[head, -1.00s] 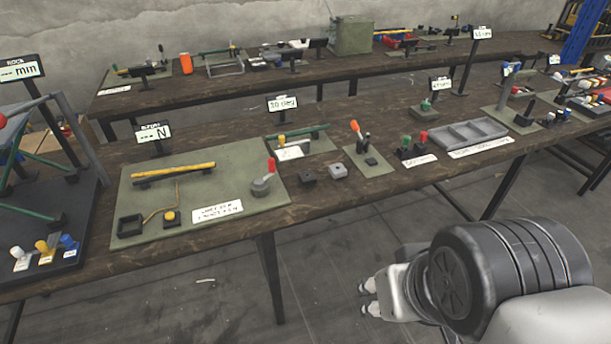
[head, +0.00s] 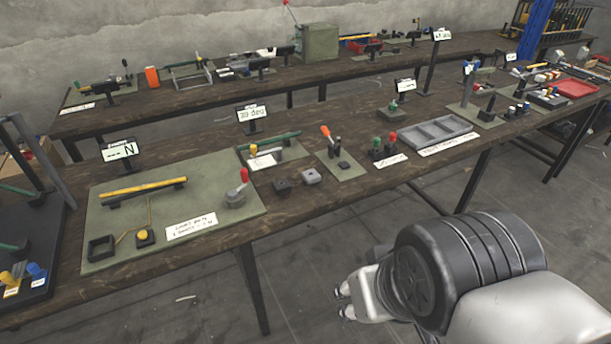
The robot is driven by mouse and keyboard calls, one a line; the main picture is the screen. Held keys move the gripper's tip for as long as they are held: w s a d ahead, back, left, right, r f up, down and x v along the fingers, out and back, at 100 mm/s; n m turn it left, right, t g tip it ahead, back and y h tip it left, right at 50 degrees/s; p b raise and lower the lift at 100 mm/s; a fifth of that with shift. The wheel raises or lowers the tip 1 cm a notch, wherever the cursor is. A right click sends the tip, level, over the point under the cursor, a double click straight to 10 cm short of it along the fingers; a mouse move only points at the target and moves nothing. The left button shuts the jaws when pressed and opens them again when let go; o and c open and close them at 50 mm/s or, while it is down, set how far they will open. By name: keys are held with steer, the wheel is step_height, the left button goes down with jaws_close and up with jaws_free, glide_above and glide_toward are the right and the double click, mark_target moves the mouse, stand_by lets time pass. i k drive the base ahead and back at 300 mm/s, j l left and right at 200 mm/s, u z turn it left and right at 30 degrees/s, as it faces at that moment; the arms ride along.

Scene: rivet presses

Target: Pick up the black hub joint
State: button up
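A small dark block (head: 282,187), which looks like the black hub joint, lies on the bare wood of the near workbench (head: 330,205). It sits just left of a similar grey block (head: 312,176) and right of the green mat with the red-handled lever. Its fine shape is too small to tell. My gripper (head: 344,301) is low over the floor in front of the bench, to the right of and nearer than the dark block, well apart from it. Its two light fingertips show apart, with nothing visible between them.
A red-handled lever (head: 238,190) stands left of the block. An orange-handled tool (head: 327,135) and red and green pegs stand to the right. A grey compartment tray (head: 437,131) lies farther right. Sign posts rise behind. Open floor lies before the bench.

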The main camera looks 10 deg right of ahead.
mark_target(283, 185)
steer(key=i+j+z, duration=0.3)
steer(key=i, duration=0.35)
steer(key=i+j+z, duration=0.35)
steer(key=i, duration=0.25)
steer(key=j, duration=0.1)
